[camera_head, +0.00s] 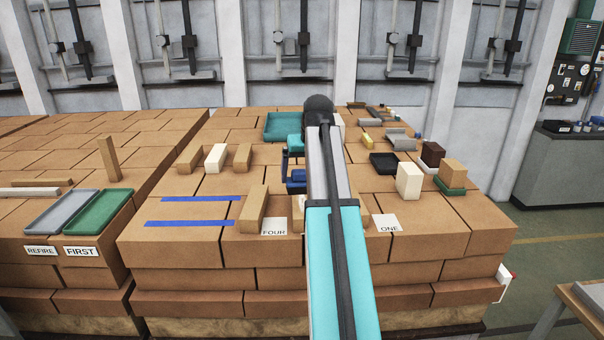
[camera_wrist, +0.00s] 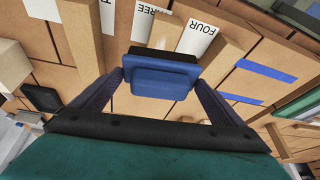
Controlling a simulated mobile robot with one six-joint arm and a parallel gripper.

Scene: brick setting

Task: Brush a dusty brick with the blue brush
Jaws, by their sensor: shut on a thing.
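My gripper (camera_wrist: 160,72) is shut on the blue brush (camera_wrist: 160,86), with one dark finger at each side of it. The brush also shows in the head view (camera_head: 296,187), left of my arm. It is held over the brick top near the cards. A tan brick (camera_head: 253,208) lies by the card FOUR (camera_head: 273,225). A pale brick (camera_head: 298,209) is mostly hidden behind my arm; in the wrist view a pale piece (camera_wrist: 166,31) shows beyond the brush by the card THREE. Whether the brush touches it, I cannot tell. Dust is not clearly visible on any brick.
Two blue strips (camera_head: 188,223) lie left of the tan brick. A teal tray (camera_head: 270,138) is at the back. A black tray (camera_head: 373,164), a cream brick (camera_head: 408,177) and a dark brown brick (camera_head: 432,153) stand right. Grey and green trays (camera_head: 121,195) are on the left stack.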

